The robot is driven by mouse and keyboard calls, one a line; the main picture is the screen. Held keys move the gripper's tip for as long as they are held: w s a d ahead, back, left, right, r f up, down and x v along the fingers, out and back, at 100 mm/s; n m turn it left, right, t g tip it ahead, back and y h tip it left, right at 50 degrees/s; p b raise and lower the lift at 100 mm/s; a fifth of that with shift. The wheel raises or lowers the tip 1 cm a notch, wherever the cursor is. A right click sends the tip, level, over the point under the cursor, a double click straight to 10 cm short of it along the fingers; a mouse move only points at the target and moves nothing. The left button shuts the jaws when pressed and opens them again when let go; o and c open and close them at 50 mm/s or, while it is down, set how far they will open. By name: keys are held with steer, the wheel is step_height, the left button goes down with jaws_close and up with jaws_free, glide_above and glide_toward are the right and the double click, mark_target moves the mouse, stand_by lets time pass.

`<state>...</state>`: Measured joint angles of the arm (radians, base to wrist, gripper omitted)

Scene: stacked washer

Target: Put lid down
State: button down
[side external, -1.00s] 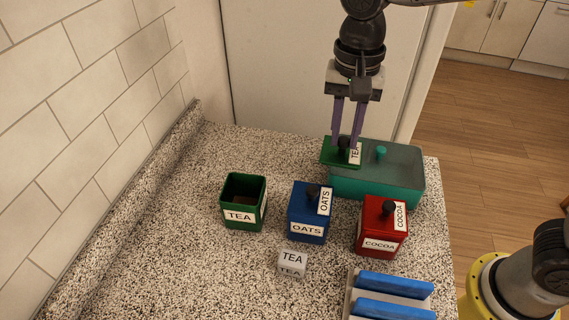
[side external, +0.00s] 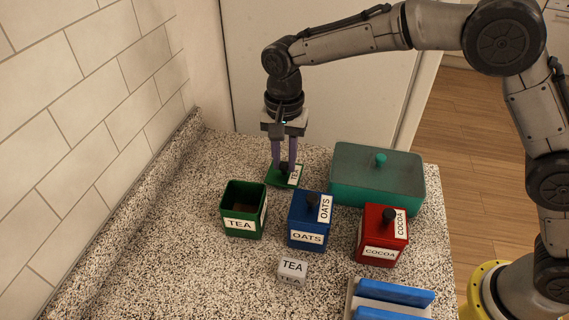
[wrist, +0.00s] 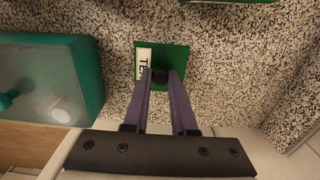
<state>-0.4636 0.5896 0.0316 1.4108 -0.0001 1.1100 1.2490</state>
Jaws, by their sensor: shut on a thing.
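The green lid (side external: 286,180) has a white TEA label and a dark knob. My gripper (side external: 285,166) is shut on the knob, with a purple finger on each side. In the wrist view the lid (wrist: 178,62) hangs beneath my fingers (wrist: 160,78). The lid is at counter level or just above it; I cannot tell whether it touches. It is behind the blue OATS canister and to the right of and behind the green TEA canister (side external: 243,222), which stands open at the top.
The blue OATS canister (side external: 309,237) and red COCOA canister (side external: 381,252) stand lidded in front. A teal box (side external: 375,200) with a lid is to the right of my gripper. A white TEA block (side external: 292,271) and blue-slatted rack (side external: 395,294) are nearer. The counter's left part is clear.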

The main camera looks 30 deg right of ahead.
mark_target(285, 164)
steer(key=shift+f, duration=0.85)
steer(key=shift+f, duration=0.2)
steer(key=c, duration=0.7)
jaws_free()
steer(key=shift+r, duration=0.1)
step_height(285, 164, up, 12)
steer(key=shift+r, duration=0.1)
